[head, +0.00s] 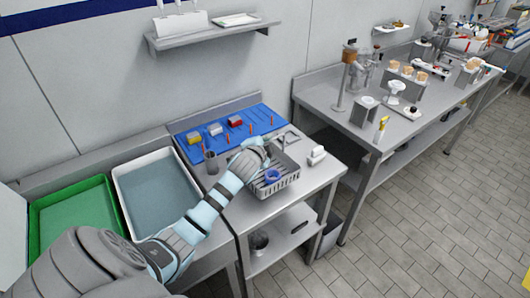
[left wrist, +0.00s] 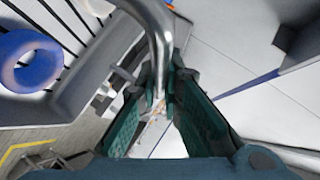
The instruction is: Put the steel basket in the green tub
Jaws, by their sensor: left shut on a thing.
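The steel basket (head: 289,184) is a grey slatted rack on the steel counter, with a blue ring (head: 272,176) inside. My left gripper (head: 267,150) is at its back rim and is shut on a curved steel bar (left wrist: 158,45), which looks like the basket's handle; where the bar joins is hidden. The basket's slats and blue ring (left wrist: 28,62) show at the left of the left wrist view. The green tub (head: 72,212) stands at the far left, its near part hidden by my arm. My right gripper is out of view.
A white tub (head: 124,196) of greyish water lies between the green tub and the counter. A blue mat (head: 262,118) with small blocks and orange pegs lies behind the basket. A dark cup (head: 211,162) stands left of it, a white object (head: 317,155) right.

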